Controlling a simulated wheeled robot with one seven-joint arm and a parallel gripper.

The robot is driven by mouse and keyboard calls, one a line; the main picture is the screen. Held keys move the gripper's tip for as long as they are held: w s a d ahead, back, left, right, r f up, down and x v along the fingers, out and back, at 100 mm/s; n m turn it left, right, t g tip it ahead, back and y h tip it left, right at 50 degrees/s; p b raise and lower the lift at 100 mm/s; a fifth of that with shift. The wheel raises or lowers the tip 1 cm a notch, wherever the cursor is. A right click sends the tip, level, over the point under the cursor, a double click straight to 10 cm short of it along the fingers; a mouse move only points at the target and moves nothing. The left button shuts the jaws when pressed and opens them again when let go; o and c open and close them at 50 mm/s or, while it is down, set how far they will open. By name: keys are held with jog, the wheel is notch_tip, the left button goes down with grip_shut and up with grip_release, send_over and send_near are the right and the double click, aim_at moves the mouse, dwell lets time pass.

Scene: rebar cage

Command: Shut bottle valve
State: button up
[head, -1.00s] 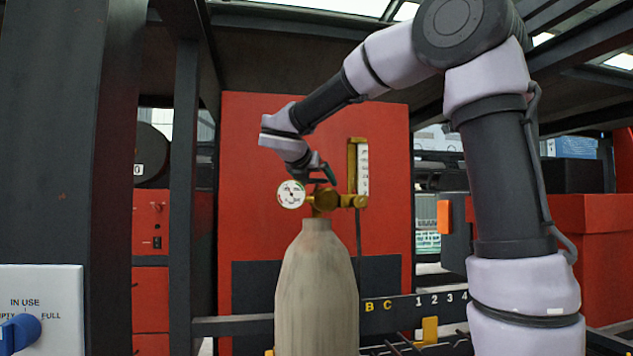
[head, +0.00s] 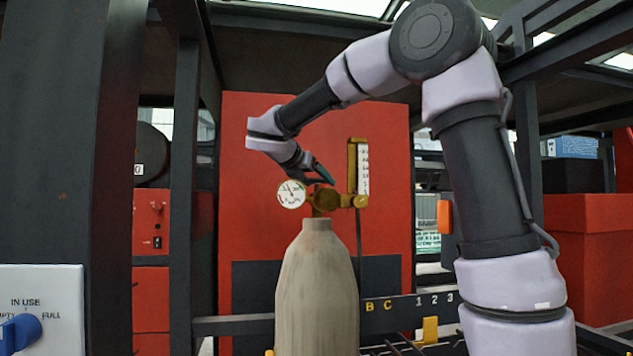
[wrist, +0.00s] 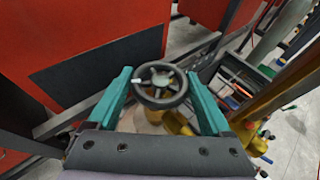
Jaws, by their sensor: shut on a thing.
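The grey-beige gas bottle (head: 316,290) stands upright in the middle of the head view. On its top is a brass valve and regulator (head: 326,200) with a round white gauge (head: 291,194) at its left. The dark spoked valve handwheel (wrist: 160,84) shows from above in the wrist view, with brass parts and the bottle below it. My gripper (head: 322,174) is at the top of the valve, and its teal fingers (wrist: 162,98) are shut on the handwheel from both sides. In the head view the handwheel is mostly hidden by my gripper.
A brass flowmeter with a white scale (head: 363,168) rises just right of the valve. A red cabinet (head: 250,140) stands behind the bottle. A dark post (head: 185,200) is at the left, and a grey panel with a blue knob (head: 22,330) is at the lower left.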

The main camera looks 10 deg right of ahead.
jog(key=m+g+h, duration=0.2)
jog(key=shift+w+a+m+g, duration=0.2)
jog(key=shift+m+g, duration=0.1)
jog(key=shift+m, duration=0.1)
jog(key=m+g+h, duration=0.2)
jog(key=m+g, duration=0.2)
jog(key=shift+m+g, duration=0.3)
jog(key=shift+g, duration=0.1)
jog(key=shift+w+m+g, duration=0.1)
jog(key=shift+m+g, duration=2.1)
jog(key=shift+g, duration=0.5)
jog(key=shift+d+m+g, duration=0.1)
jog(key=shift+m+g, duration=0.2)
jog(key=o, duration=1.2)
jog(key=shift+c, duration=0.2)
jog(key=shift+n, duration=0.4)
